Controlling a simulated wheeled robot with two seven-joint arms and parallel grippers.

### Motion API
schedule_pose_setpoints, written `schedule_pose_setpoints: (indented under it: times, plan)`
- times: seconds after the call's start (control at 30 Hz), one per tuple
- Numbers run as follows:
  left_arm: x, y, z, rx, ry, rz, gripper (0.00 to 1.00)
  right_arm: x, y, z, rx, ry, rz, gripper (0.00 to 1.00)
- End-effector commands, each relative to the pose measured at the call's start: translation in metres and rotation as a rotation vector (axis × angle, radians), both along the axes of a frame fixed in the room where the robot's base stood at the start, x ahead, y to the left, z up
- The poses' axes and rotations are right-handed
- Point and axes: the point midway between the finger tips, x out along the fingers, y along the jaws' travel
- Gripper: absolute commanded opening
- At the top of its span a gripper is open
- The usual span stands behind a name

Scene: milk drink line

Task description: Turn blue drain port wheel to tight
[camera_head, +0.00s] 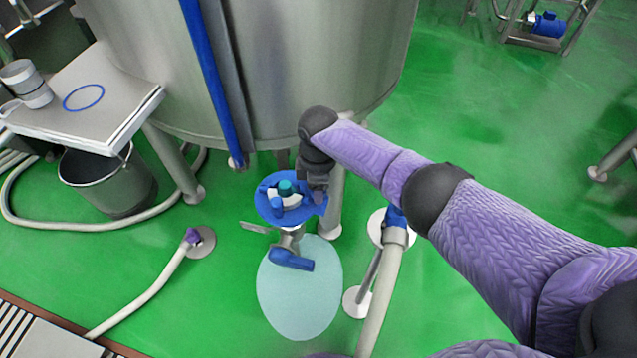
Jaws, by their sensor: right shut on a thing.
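The blue drain port wheel (268,205) sits below the steel tank, with a teal hub and white part in its middle. My right arm comes in from the right, and its dark gripper (316,190) is shut on the wheel at its right side. The fingertips partly hide that side of the rim. Below the wheel is a metal valve body with a blue lever (292,260). My left gripper is not in view.
The steel tank (300,70) stands behind the wheel on legs. A side table (110,95) with a blue ring and a bucket (108,180) are at left. Hoses (150,290) lie on the green floor, and a pale puddle (300,305) is under the valve.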

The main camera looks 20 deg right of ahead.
Motion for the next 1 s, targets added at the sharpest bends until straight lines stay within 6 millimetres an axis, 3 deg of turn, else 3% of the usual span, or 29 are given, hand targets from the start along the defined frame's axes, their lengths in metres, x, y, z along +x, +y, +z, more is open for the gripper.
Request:
schedule_pose_setpoints:
  times: [0.37, 0.4, 0.57, 0.83, 1.0]
  plan:
    - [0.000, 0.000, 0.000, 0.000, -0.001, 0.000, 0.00, 0.000, 0.000, 0.000, 0.000, 0.001, -0.006, 0.00]
    - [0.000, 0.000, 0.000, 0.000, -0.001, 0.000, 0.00, 0.000, 0.000, 0.000, 0.000, 0.000, -0.006, 0.52]
    - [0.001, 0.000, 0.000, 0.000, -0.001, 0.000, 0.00, 0.000, 0.000, 0.000, 0.000, 0.000, -0.005, 0.84]
    - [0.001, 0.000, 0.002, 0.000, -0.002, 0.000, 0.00, 0.000, 0.000, 0.002, 0.000, -0.001, -0.004, 0.84]
    - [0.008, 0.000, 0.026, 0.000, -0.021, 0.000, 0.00, 0.001, 0.000, 0.043, 0.001, -0.007, -0.003, 0.84]
